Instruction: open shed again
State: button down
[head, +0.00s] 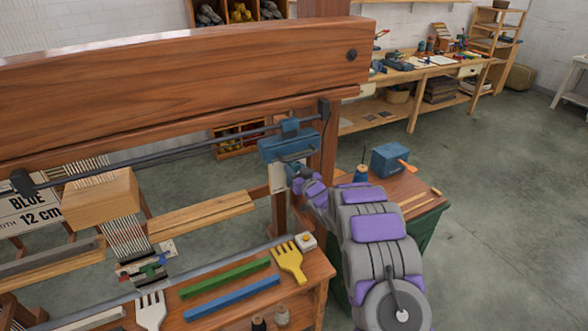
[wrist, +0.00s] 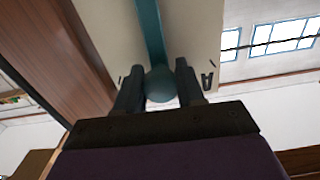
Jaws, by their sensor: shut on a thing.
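The wooden loom frame (head: 190,75) fills the left and middle of the head view. A blue housing (head: 284,148) sits on it at the right end of a dark rod, with a pale plate (head: 277,180) below. My gripper (head: 297,172) is at this plate, small and partly hidden by my arm. In the wrist view, my gripper (wrist: 158,75) is shut on the round knob of a teal lever (wrist: 150,35). The cream plate (wrist: 197,40) behind it bears a letter A. Pale warp threads (head: 125,238) hang at the left, below a wooden block (head: 100,198).
A yellow comb (head: 289,260), a white comb (head: 151,309), and green (head: 224,278) and blue (head: 232,297) bars lie on the front bench. A small table with a blue box (head: 390,159) stands beside my arm. Open floor (head: 500,200) lies to the right.

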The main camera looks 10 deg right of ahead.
jog(key=d+m+p, duration=0.1)
jog(key=m+p, duration=0.1)
jog(key=w+d+f+m+p, duration=0.1)
jog(key=d+m+p, duration=0.1)
jog(key=p, duration=0.1)
jog(key=d+m+p, duration=0.1)
jog(key=p, duration=0.2)
jog(key=shift+w+d+f+m, duration=0.15)
jog(key=shift+w+d+m, duration=0.05)
jog(key=shift+m, duration=0.2)
jog(key=c, duration=0.7)
grip_release()
jog(key=v, duration=1.7)
jog(key=shift+p, duration=0.35)
